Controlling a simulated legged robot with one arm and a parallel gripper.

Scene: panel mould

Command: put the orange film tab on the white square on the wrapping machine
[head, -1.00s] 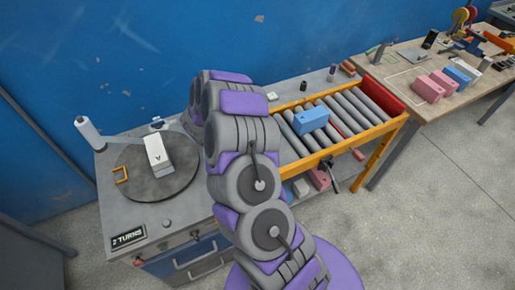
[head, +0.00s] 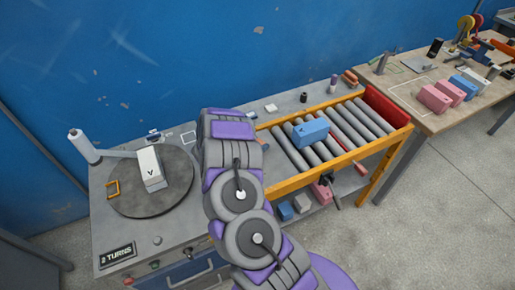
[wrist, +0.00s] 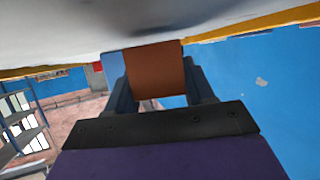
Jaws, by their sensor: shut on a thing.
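In the wrist view, my gripper (wrist: 157,78) is shut on a flat orange-brown piece, the orange film tab (wrist: 156,70), which sits between the two dark fingers. In the head view my arm hides the gripper and the tab. The wrapping machine (head: 115,222) is a grey bench with a dark round turntable (head: 130,200) at its left. A white-outlined square (head: 188,137) shows on the bench just right of and behind the turntable, partly close to my arm. A white box marked V (head: 151,170) stands on the turntable.
A post with a white roll (head: 84,146) stands at the back left. A roller conveyor (head: 345,125) with a blue box (head: 310,132) is to the right. In the wrist view a pale surface (wrist: 60,30) is close above the tab.

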